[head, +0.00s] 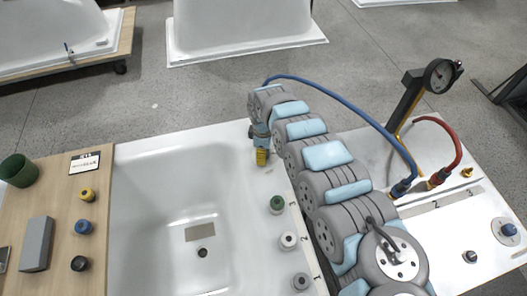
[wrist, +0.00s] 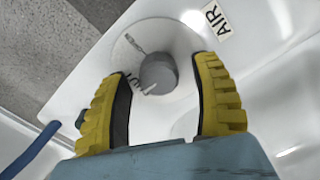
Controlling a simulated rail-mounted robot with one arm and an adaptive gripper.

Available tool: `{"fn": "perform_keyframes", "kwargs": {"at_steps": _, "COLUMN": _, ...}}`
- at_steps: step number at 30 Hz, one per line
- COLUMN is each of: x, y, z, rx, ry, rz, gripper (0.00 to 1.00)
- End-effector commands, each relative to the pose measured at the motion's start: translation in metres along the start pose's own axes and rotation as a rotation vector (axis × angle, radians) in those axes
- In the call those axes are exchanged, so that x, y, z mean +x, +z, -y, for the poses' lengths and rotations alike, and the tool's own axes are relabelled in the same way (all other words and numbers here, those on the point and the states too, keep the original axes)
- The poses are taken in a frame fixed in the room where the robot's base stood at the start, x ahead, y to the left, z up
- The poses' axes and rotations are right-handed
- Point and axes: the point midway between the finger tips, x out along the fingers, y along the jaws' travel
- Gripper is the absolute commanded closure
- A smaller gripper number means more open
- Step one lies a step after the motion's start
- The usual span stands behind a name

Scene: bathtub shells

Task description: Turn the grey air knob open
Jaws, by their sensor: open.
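The grey air knob (wrist: 158,72) sits on a round white dial plate (wrist: 150,35) with printed marks, beside a label reading AIR (wrist: 216,19). I cannot tell how far above the knob the tips are. In the head view my gripper (head: 262,158) points down at the tub's rim, and I cannot make out the knob there.
The white tub (head: 150,200) lies left of my arm. A gauge (head: 438,76) stands at right.

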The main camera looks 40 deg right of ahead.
Motion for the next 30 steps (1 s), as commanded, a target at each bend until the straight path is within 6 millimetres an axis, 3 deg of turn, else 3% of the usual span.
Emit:
{"fn": "perform_keyframes", "kwargs": {"at_steps": 2, "x": -0.0002, "y": 0.0000, "z": 0.0000, "rx": 0.000, "ry": 0.000, "rz": 0.000, "gripper": 0.36}}
{"fn": "perform_keyframes", "kwargs": {"at_steps": 3, "x": -0.0002, "y": 0.0000, "z": 0.0000, "rx": 0.000, "ry": 0.000, "rz": 0.000, "gripper": 0.42}}
{"fn": "perform_keyframes", "kwargs": {"at_steps": 9, "x": -0.0003, "y": -0.0001, "z": 0.0001, "rx": 0.000, "ry": 0.000, "rz": 0.000, "gripper": 0.99}}
{"fn": "perform_keyframes", "kwargs": {"at_steps": 22, "x": -0.0013, "y": -0.0006, "z": 0.0005, "rx": 0.024, "ry": -0.001, "rz": 0.001, "gripper": 1.00}}
{"fn": "perform_keyframes", "kwargs": {"at_steps": 30, "x": -0.0047, "y": -0.0017, "z": 0.0012, "rx": 0.164, "ry": -0.003, "rz": 0.003, "gripper": 1.00}}
